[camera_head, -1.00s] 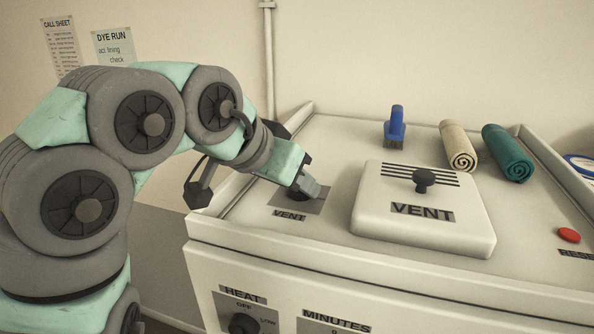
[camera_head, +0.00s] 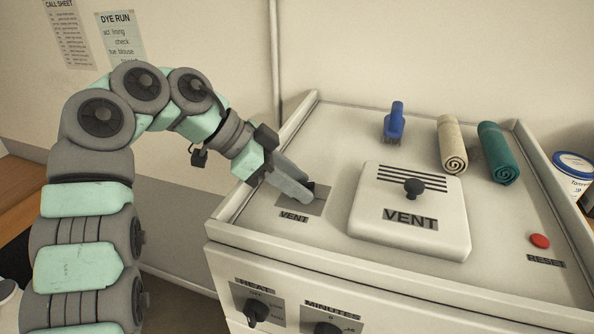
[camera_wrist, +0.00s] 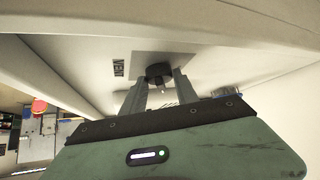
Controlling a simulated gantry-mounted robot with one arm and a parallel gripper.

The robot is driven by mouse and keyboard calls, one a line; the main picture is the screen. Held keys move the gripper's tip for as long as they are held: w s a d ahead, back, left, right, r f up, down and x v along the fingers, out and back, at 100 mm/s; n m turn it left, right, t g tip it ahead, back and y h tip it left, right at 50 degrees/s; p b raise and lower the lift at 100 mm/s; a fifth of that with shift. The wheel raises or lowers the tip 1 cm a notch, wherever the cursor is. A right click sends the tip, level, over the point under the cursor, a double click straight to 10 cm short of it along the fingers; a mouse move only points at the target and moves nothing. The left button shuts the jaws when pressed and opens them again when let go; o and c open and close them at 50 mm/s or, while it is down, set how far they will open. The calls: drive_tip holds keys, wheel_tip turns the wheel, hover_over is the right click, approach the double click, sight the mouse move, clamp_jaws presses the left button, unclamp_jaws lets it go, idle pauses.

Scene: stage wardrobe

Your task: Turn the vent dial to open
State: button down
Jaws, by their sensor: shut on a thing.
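The vent dial is a small dark knob on a grey plate (camera_head: 318,207), set in the cabinet top above a VENT label (camera_head: 293,217). In the head view my gripper (camera_head: 308,199) reaches down to it from the upper left, and its fingers hide most of the dial. In the wrist view the dark round dial (camera_wrist: 158,73) sits between the two fingertips of my gripper (camera_wrist: 160,80), which is shut on it. The dial's pointer and any open or closed marks cannot be made out.
A raised white VENT cover (camera_head: 365,223) with a black knob stands just right of the dial. A blue brush (camera_head: 396,118), cream roll (camera_head: 451,140), teal roll (camera_head: 496,150) and red reset button (camera_head: 540,241) lie farther right. A raised rim (camera_head: 270,150) edges the cabinet top.

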drive_tip(key=shift+m+g+p, duration=0.4)
drive_tip(key=shift+m, duration=0.1)
drive_tip(key=c, duration=0.9)
unclamp_jaws()
drive_tip(key=shift+f+b, duration=0.2)
drive_tip(key=shift+b, duration=0.25)
